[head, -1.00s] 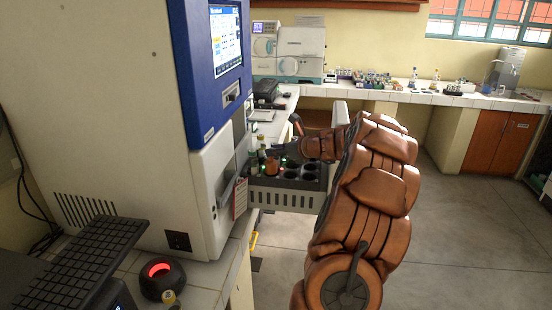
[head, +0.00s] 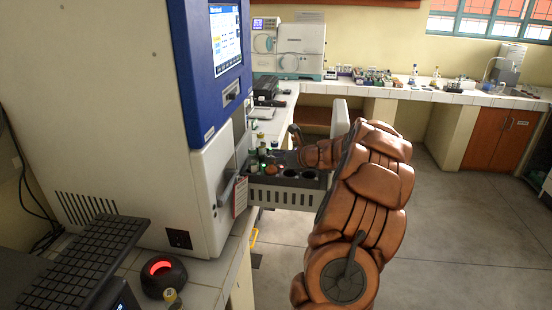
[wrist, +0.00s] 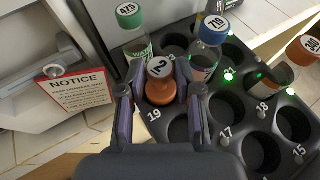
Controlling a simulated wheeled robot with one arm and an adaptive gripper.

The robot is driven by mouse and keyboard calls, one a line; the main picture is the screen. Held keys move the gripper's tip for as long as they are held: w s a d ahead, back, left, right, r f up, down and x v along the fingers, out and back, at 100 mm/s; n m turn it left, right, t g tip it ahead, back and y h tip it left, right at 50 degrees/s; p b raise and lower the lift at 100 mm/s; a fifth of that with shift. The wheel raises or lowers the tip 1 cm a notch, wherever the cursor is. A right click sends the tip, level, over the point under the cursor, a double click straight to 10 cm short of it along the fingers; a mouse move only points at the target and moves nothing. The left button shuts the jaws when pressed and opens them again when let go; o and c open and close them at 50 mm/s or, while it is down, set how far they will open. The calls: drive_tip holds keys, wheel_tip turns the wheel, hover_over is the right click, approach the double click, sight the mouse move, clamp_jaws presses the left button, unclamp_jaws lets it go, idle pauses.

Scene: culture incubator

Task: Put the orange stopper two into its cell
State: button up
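The orange stopper two (wrist: 160,82) is upright between my gripper's fingertips in the wrist view, with a white label on top that shows a 2. My gripper (wrist: 160,90) has its fingers closed in on both sides of the stopper and appears to hold it. The stopper is over or in the cell marked 19 of the dark rack (wrist: 209,145); its lower end is hidden, so I cannot tell how deep it sits. In the head view my gripper (head: 285,158) is low over the rack and the stopper cannot be made out.
A green-capped bottle 475 (wrist: 130,18) and a blue-capped bottle 719 (wrist: 213,30) stand just beyond the stopper. An orange-capped bottle (wrist: 300,55) stands at right. Several cells are empty. The incubator with a notice sign (wrist: 75,85) is close on the left.

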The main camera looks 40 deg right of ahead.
drive_tip(key=o, duration=0.3)
drive_tip(key=shift+r, duration=0.25)
drive_tip(key=b+v, duration=0.2)
drive_tip(key=v, duration=1)
drive_tip(key=shift+b, duration=0.3)
